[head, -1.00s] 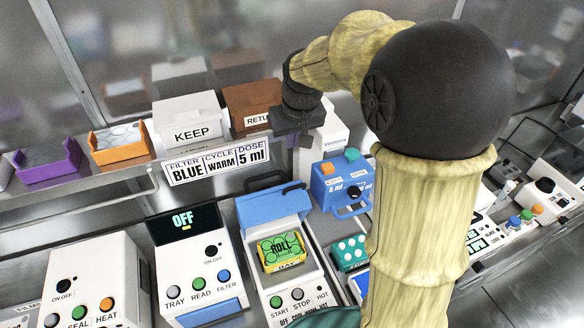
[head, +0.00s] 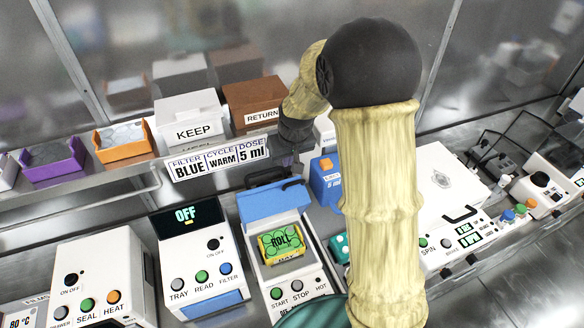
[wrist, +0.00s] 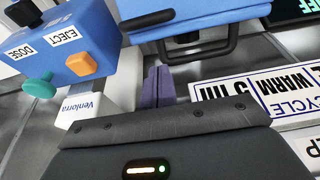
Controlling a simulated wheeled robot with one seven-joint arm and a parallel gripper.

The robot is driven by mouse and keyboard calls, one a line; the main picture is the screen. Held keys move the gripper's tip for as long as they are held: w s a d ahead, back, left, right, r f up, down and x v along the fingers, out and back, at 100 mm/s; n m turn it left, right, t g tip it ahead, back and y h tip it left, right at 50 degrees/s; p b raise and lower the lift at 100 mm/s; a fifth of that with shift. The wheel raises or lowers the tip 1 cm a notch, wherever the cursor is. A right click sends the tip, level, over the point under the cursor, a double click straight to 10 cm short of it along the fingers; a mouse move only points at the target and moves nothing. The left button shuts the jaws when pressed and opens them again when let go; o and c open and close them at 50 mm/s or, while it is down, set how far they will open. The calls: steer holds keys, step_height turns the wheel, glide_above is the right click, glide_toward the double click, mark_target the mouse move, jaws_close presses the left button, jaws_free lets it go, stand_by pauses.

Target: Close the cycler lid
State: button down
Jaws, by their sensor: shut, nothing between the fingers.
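The cycler is the white machine (head: 305,262) with START, STOP and HOT buttons in the head view. Its blue lid (head: 272,201) stands raised at the back, with a dark handle along the top edge. A yellow and green block marked ROLL (head: 281,243) sits in the open well. My gripper (head: 287,160) is just behind and above the raised lid. In the wrist view its purple fingers (wrist: 158,87) are shut and empty, pointing at the blue lid (wrist: 200,18) and its black handle (wrist: 190,58). Whether they touch the handle is hard to tell.
A blue dispenser (head: 325,182) with EJECT and DOSE buttons stands right of the lid; it also shows in the wrist view (wrist: 75,45). A sign (head: 218,160) reading BLUE, WARM, 5 ml hangs behind. A reader marked OFF (head: 195,260) stands left of the cycler.

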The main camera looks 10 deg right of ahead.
mark_target(293, 187)
steer(key=s, duration=0.2)
steer(key=s+f+p, duration=0.1)
steer(key=shift+d+f, duration=0.1)
steer(key=shift+d, duration=0.25)
steer(key=shift+s+f, duration=0.15)
steer(key=shift+s, duration=0.05)
steer(key=shift+f, duration=0.15)
steer(key=shift+w, duration=0.1)
